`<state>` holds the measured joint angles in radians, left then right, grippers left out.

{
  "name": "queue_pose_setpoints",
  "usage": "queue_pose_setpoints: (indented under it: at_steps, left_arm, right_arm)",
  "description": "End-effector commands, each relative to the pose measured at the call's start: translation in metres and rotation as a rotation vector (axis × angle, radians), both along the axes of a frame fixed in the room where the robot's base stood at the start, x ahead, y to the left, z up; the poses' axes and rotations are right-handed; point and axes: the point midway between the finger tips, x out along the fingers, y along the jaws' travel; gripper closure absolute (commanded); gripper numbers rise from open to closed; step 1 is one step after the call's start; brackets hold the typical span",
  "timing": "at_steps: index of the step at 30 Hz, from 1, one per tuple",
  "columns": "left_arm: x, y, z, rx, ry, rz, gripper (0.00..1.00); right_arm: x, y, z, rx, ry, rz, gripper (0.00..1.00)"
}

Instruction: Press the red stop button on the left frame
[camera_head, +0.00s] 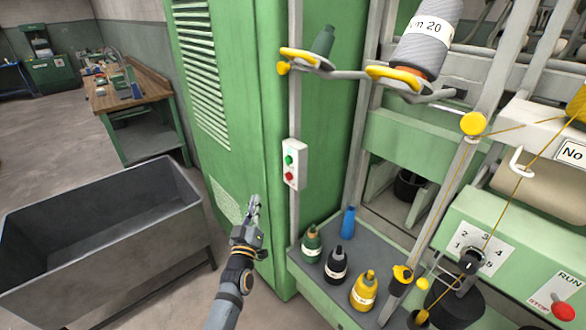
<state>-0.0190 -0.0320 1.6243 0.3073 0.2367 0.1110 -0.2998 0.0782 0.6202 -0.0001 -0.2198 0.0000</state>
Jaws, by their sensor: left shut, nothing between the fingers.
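A white button box (293,164) is fixed to the upright post beside the green cabinet. It carries a green button (288,160) above a red stop button (289,177). My left gripper (254,200) is shut and empty, pointing up, in front of the green cabinet. It is below and to the left of the button box, apart from it in the picture. My right gripper does not show.
A grey metal bin (110,237) stands at the left. Several bobbins, including a yellow one (365,291), stand on a grey shelf (330,290) right of my left arm. A workbench (140,92) is behind the bin.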

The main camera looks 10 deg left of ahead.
Motion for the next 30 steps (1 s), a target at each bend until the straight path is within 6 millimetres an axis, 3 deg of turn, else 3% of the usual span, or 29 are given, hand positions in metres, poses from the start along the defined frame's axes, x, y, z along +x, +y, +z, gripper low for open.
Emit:
queue_pose_setpoints:
  at_steps: [5,17,30]
  left_arm:
    - [0.0,0.001,0.022,-0.013,-0.041,0.004,1.0]
    - [0.001,0.0,0.022,-0.015,-0.044,0.003,1.0]
    - [0.046,-0.035,0.021,-0.017,-0.046,0.002,1.0]
  right_arm:
    - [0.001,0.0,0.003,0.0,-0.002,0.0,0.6]
    - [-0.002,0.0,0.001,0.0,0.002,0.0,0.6]
    - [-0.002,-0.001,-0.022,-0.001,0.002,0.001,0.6]
